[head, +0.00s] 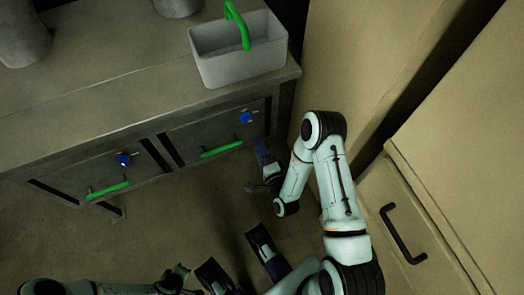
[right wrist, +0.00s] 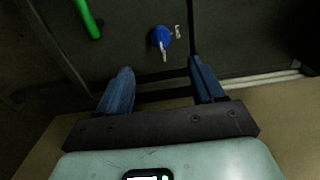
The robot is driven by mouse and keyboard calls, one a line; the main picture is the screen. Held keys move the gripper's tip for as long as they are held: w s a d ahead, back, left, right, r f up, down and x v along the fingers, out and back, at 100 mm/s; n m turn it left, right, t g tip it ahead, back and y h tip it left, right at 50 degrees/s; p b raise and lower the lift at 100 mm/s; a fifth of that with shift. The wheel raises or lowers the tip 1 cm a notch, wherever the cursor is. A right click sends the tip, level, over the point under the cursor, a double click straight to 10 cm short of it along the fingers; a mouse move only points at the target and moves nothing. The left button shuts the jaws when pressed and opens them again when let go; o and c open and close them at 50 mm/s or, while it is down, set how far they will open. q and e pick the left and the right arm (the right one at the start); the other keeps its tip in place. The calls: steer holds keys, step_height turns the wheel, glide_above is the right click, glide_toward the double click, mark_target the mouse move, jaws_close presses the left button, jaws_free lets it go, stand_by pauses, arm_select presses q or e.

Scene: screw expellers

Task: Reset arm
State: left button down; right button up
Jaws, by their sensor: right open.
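My right gripper (head: 260,166) is in front of the right-hand drawer (head: 208,137), below its blue knob. In the right wrist view its two blue fingers (right wrist: 161,68) are spread apart with nothing between them. The blue knob (right wrist: 160,37) lies beyond the fingertips, with a key-like piece on it. It also shows in the head view (head: 246,117). The drawer's green handle (right wrist: 88,18) is at upper left in the wrist view. My left arm comes in at the bottom left of the head view; its fingers cannot be made out clearly.
A grey basket with a green handle (head: 238,50) stands on the metal bench (head: 120,85). The left drawer (head: 103,171) has a blue knob and green handle. A tan cabinet (head: 425,225) with a black handle stands close to my right arm. Open floor (head: 165,225) lies before the bench.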

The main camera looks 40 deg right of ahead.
arm_select(q)
steer(key=shift+w+r, duration=0.15)
steer(key=shift+w, duration=0.05)
arm_select(e)
steer(key=shift+s, duration=0.45)
